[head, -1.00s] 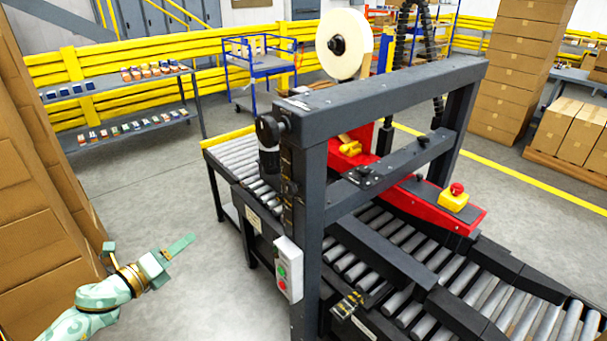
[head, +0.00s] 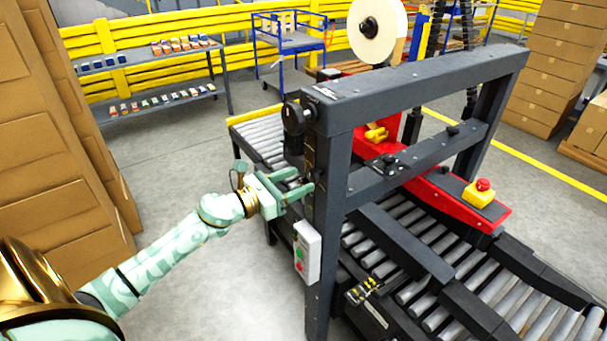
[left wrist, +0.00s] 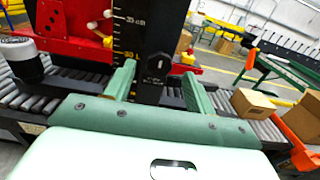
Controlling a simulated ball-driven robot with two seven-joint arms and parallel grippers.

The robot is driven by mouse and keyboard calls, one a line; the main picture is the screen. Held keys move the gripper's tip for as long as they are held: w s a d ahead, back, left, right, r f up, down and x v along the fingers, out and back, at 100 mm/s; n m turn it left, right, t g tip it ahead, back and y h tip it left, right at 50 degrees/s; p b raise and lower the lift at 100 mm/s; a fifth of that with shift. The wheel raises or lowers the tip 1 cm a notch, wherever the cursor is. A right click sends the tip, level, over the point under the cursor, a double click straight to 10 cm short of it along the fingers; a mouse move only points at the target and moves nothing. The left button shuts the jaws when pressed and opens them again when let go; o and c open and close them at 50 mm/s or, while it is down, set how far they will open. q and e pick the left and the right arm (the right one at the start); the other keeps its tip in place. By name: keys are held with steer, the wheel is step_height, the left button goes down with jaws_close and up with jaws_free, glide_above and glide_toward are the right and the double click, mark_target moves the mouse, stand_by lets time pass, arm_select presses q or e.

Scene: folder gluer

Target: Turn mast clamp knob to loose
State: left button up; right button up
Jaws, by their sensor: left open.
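The mast clamp knob (left wrist: 158,64) is a round black knob with a white mark, on the dark mast (left wrist: 140,25) just under the white and yellow scale in the left wrist view. The white mark stands close to upright. My left gripper (left wrist: 159,73) is open, with one green finger on each side of the knob. I cannot tell whether either finger touches it. My right gripper is out of view.
A grey switch box (head: 307,252) with green and red buttons hangs on the post below my gripper. A black crank or motor (head: 294,118) sits above it. Roller conveyors (head: 264,137) run through the frame. Stacked cartons (head: 60,130) stand left; the floor between is clear.

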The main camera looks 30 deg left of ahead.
mark_target(316, 174)
arm_select(q)
steer(key=shift+x, duration=1.4)
steer(key=c, duration=1)
steer(key=shift+o, duration=0.2)
